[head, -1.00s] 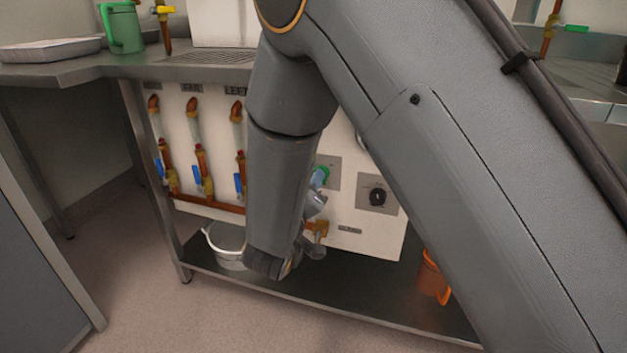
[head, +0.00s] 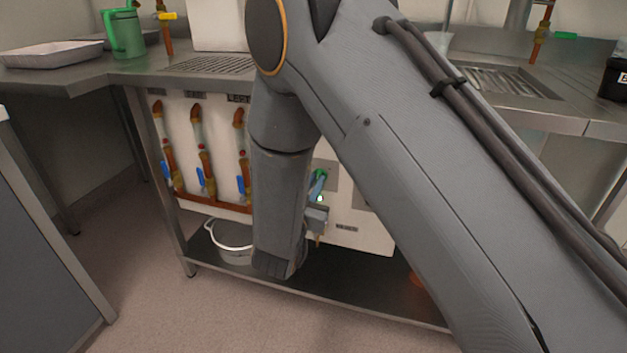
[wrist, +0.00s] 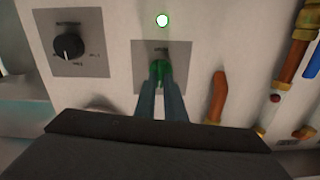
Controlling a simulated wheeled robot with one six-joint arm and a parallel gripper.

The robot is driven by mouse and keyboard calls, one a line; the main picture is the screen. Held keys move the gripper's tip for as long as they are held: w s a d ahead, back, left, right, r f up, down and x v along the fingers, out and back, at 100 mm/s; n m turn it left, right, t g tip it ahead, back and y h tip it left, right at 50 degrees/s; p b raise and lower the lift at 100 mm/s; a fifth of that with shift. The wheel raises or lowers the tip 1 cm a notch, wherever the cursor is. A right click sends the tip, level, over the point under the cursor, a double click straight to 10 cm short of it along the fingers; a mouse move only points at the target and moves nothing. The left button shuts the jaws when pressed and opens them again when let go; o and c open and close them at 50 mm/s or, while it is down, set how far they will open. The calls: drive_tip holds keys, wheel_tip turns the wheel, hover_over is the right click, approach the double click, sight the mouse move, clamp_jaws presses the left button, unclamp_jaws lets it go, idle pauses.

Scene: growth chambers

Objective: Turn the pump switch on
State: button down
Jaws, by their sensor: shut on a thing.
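The green switch (wrist: 159,68) sits on a grey plate (wrist: 178,52) on the white panel. My gripper (wrist: 161,84) is shut on it, with one finger on each side. The fingers cover part of the switch, so its exact angle is hard to tell.
A black dial (wrist: 68,46) on its own plate is beside the switch plate. Copper pipes with blue-handled valves (head: 199,180) run down the panel. A grey pot (head: 232,243) stands on the lower shelf (head: 345,302). My arm hides much of the panel's right side.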

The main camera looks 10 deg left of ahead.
drive_tip(key=shift+d+m+p, duration=0.2)
drive_tip(key=shift+m+p, duration=0.65)
drive_tip(key=shift+m, duration=2.85)
drive_tip(key=c, duration=1.8)
unclamp_jaws()
drive_tip(key=shift+c, duration=0.2)
drive_tip(key=s+p, duration=0.1)
drive_tip(key=s, duration=0.6)
drive_tip(key=shift+s+a, duration=0.35)
drive_tip(key=shift+s, duration=0.05)
